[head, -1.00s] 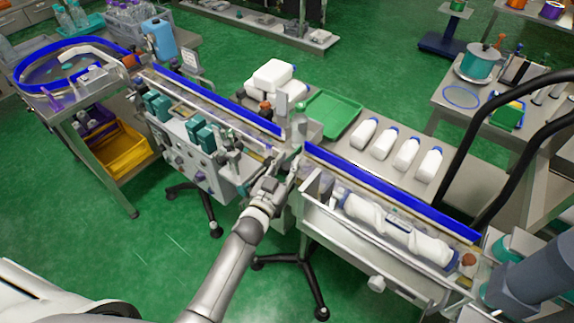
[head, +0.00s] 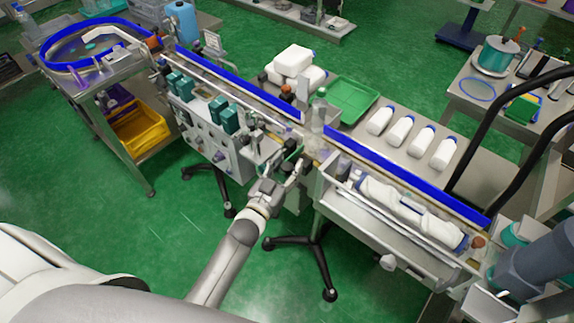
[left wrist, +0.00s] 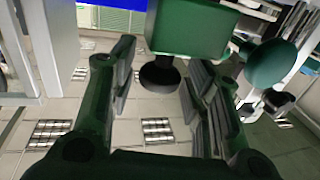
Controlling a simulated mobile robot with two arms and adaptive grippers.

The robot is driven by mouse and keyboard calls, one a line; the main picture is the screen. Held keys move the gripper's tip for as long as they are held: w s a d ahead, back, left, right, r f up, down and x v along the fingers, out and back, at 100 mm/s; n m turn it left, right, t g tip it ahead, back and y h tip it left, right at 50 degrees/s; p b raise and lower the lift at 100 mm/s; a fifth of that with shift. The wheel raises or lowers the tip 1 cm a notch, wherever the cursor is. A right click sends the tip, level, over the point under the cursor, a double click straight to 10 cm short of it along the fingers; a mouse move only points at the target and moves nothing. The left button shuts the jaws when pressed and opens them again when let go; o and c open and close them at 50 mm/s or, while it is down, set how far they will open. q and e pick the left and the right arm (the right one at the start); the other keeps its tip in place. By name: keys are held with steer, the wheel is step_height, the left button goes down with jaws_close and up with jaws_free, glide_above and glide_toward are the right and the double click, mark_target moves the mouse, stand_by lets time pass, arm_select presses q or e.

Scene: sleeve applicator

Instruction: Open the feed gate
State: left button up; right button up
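My left gripper (head: 296,166) is in front of the conveyor, by the gap between its two blue-railed sections. In the left wrist view the fingers (left wrist: 158,75) stand apart with nothing clamped between them. A green block (left wrist: 188,28) with a dark round knob (left wrist: 160,78) below it shows between and beyond the fingers; I cannot tell whether the knob is touched. A green round knob (left wrist: 272,62) is to its right. A clear upright part (head: 318,115) stands at the conveyor gap. I cannot tell which part is the feed gate. My right gripper is not in view.
The left section has a blue rail (head: 240,82) and green boxes (head: 218,108) on its front. White bottles (head: 400,132) and a green tray (head: 350,98) lie behind.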

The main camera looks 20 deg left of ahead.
arm_select(q)
steer(key=s+a, duration=0.1)
steer(key=s, duration=1.1)
steer(key=shift+a, duration=0.2)
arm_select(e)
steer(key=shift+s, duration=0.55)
arm_select(q)
steer(key=shift+w, duration=0.1)
